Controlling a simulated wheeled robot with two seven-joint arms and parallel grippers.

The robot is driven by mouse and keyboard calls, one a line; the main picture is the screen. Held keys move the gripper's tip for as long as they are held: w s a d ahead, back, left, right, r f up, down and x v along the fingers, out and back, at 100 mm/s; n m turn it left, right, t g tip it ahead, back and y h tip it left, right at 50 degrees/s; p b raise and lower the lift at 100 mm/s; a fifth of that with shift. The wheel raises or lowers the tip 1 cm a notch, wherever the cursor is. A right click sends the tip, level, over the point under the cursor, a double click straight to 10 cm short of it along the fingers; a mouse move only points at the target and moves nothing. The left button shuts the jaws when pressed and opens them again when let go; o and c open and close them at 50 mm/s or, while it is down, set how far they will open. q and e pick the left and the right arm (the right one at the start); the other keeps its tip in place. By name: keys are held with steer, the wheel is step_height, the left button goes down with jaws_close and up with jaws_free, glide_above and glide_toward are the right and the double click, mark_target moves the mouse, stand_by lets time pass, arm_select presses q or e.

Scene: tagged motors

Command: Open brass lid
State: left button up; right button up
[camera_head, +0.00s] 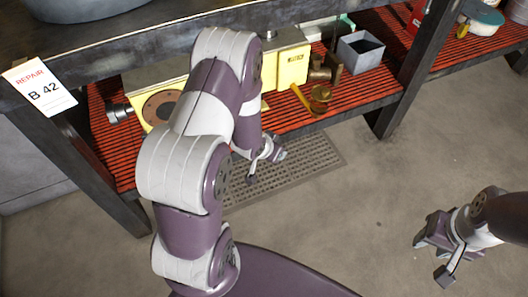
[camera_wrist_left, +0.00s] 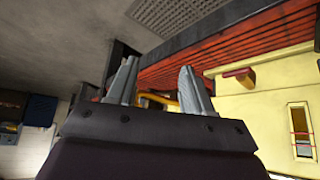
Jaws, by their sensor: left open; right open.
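A small round brass piece, which looks like the brass lid (camera_head: 320,93), is on the red slatted shelf beside a yellow handle (camera_head: 300,97). Whether it is open or shut is too small to tell. My left gripper (camera_head: 265,158) is in front of the shelf edge, below and left of the brass piece, apart from it. In the left wrist view its two fingers (camera_wrist_left: 157,82) are spread and hold nothing, and a yellow curved bar (camera_wrist_left: 153,98) shows between and behind them. My right gripper (camera_head: 437,245) is open and empty over the floor at the right.
A yellow tagged motor housing (camera_head: 292,67) stands on the shelf (camera_head: 285,122), left of an open grey box (camera_head: 360,50). My left arm hides part of the shelf. A dark post (camera_head: 410,70) bounds the bay. A floor grate (camera_head: 300,165) lies below; the floor at right is clear.

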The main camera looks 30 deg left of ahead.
arm_select(q)
steer(key=s+d+r+g+p, duration=0.1)
steer(key=s+r+g, duration=0.3)
steer(key=s+r, duration=0.1)
steer(key=shift+s+d+y+p, duration=0.15)
steer(key=shift+s+y+p, duration=0.2)
steer(key=shift+s, duration=0.35)
steer(key=shift+r, duration=0.1)
